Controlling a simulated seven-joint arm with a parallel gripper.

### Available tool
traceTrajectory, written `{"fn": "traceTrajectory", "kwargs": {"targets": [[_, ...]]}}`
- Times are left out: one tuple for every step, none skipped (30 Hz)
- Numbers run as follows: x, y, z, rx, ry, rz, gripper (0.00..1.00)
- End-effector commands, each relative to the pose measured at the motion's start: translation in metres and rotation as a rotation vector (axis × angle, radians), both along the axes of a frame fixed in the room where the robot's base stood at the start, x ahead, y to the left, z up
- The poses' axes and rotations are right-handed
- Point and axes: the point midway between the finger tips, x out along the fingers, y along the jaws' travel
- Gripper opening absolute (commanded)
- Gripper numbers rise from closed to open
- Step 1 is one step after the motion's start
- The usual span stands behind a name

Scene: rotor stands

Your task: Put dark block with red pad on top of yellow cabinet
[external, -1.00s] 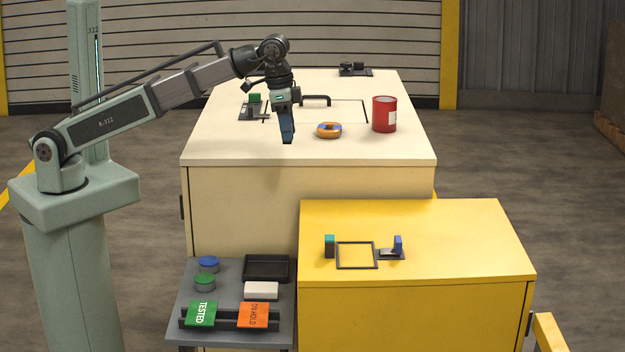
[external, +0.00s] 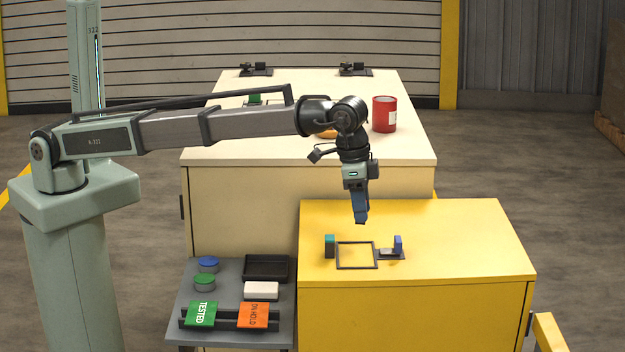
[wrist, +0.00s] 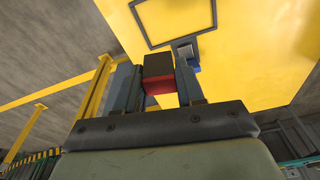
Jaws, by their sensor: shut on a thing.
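My gripper (external: 361,219) hangs pointing down over the back part of the yellow cabinet (external: 465,230), apparently a little above its top. In the wrist view my gripper (wrist: 157,82) is shut on the dark block with red pad (wrist: 158,66); the dark block sits between the two fingers with its red part on the side nearer the camera. In the external view the block cannot be made out clearly at the fingertips. The yellow cabinet top also shows in the wrist view (wrist: 260,60), beyond the fingers.
A dark square outline (external: 338,257) lies on the yellow top, with a teal block (external: 330,245) at its left and a blue block (external: 398,243) on a dark plate at its right. The cream cabinet (external: 240,150) behind bears a red can (external: 384,114). The yellow top's right side is clear.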

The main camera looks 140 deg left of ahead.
Motion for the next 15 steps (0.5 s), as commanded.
{"fn": "traceTrajectory", "kwargs": {"targets": [[0.012,0.005,0.002,0.001,0.0,0.035,0.08],[0.014,0.006,0.002,0.001,0.001,0.059,0.08],[0.014,0.007,0.002,0.0,0.001,0.086,0.08],[0.014,0.007,0.002,0.0,0.001,0.103,0.08],[0.014,0.007,0.003,0.0,0.001,0.117,0.08],[0.015,0.007,0.002,0.0,0.001,0.134,0.08],[0.015,0.007,0.002,0.0,0.001,0.143,0.08],[0.014,0.007,0.001,0.0,0.001,0.151,0.08],[0.014,0.007,0.0,0.0,0.001,0.158,0.08],[0.014,0.007,-0.002,0.0,0.001,0.162,0.08],[0.014,0.007,-0.004,0.0,0.001,0.164,0.08],[0.013,0.007,-0.008,0.0,0.001,0.165,0.08],[0.013,0.007,-0.012,0.0,0.001,0.165,0.08],[0.013,0.007,-0.016,0.0,0.001,0.165,0.08],[0.013,0.007,-0.023,0.0,0.002,0.165,0.08]]}}
